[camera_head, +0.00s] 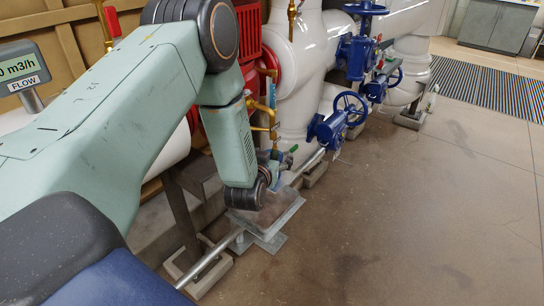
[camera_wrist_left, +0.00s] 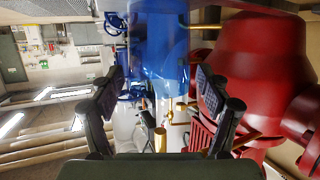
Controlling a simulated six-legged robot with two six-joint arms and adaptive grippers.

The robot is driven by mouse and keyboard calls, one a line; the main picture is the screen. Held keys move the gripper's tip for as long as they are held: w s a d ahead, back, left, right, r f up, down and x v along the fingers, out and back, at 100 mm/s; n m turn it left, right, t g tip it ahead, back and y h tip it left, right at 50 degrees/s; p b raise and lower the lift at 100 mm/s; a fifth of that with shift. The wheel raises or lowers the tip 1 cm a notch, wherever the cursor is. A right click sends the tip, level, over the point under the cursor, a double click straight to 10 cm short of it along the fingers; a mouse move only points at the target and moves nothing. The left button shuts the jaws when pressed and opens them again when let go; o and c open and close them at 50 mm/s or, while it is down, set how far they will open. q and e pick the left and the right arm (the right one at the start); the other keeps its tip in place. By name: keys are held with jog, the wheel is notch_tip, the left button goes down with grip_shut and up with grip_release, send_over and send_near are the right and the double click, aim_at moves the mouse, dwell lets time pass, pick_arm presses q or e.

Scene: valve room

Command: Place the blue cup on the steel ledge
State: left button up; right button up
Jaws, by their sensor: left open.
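The steel ledge (camera_head: 287,214) is a flat grey plate low above the floor in the head view. My left gripper (camera_head: 281,164) is small and partly hidden behind my wrist, just above the ledge's back edge. In the left wrist view, the cup (camera_wrist_left: 158,45) is a large, glossy blue shape between and beyond the fingertips. My left gripper (camera_wrist_left: 160,90) is open there, with a narrow gap on each side of the cup. I cannot tell whether the cup rests on the ledge. My right gripper is not in view.
Blue valve wheels (camera_head: 350,108) and white pipes (camera_head: 297,85) stand behind the ledge. A brass pipe (camera_head: 270,112) runs close to my forearm. A metal rod (camera_head: 210,257) lies at the ledge's left. The floor (camera_head: 400,220) at right is clear. A red body (camera_wrist_left: 262,75) fills the wrist view's right side.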

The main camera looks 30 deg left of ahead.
pick_arm(q)
jog(key=shift+r, duration=0.1)
jog(key=shift+s+d+r, duration=0.1)
jog(key=shift+s, duration=0.05)
jog(key=p+v, duration=0.2)
jog(key=v, duration=0.9)
jog(key=shift+s+p, duration=0.3)
